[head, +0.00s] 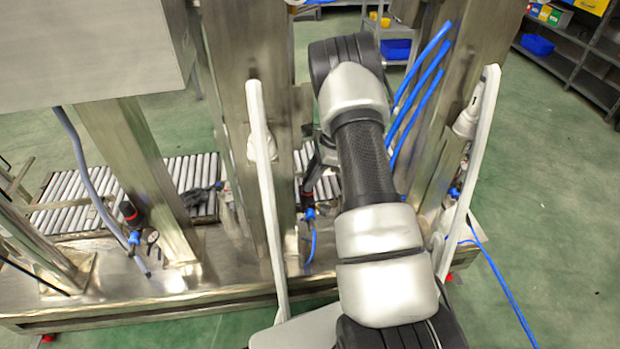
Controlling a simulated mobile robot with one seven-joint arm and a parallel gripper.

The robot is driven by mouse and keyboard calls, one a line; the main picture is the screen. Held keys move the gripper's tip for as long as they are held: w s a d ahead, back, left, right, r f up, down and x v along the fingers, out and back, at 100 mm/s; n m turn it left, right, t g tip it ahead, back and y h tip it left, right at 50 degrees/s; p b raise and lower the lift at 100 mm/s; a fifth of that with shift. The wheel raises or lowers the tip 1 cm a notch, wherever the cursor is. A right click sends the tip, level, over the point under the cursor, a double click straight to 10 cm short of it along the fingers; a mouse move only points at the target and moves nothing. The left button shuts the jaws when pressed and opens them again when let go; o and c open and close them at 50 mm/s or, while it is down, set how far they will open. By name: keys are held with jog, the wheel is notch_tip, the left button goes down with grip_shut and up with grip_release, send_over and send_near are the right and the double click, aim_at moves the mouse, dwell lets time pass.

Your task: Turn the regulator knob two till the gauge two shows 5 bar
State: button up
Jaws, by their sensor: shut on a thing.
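My gripper (317,162) shows as a small dark shape left of my forearm, partly hidden by the arm. It points down at the black knob (308,188) of the middle regulator and is shut on it; the fingertips are hard to make out. A blue fitting (310,213) sits just below this knob. The gauge of this regulator cannot be made out, so its reading is not visible. Another regulator (128,210), black with a red ring, stands at the left with a small round gauge (153,237) beside it. Its dial is too small to read.
Steel posts (245,120) rise on both sides of my arm. Pale upright bars (265,190) stand near it. A large grey box (85,50) fills the upper left. Roller conveyors (90,185) lie behind the steel base (190,280). Blue hoses (425,80) hang at the right.

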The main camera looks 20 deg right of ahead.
jog(key=shift+m, duration=0.3)
jog(key=m, duration=0.1)
jog(key=m+t+p, duration=0.1)
jog(key=m, duration=0.1)
jog(key=shift+s+a+r+t+p, duration=0.1)
jog(key=shift+s+t+p, duration=0.05)
jog(key=shift+t+p, duration=0.15)
jog(key=m+h, duration=0.1)
jog(key=m, duration=0.1)
jog(key=m+t+h+p, duration=0.1)
jog(key=m, duration=0.2)
jog(key=shift+a+m, duration=0.1)
jog(key=shift+m, duration=0.2)
jog(key=shift+s, duration=0.1)
jog(key=o, duration=1)
jog(key=shift+o, duration=0.2)
jog(key=p+v, duration=0.4)
jog(key=v, duration=1.3)
jog(key=shift+s+p, duration=0.3)
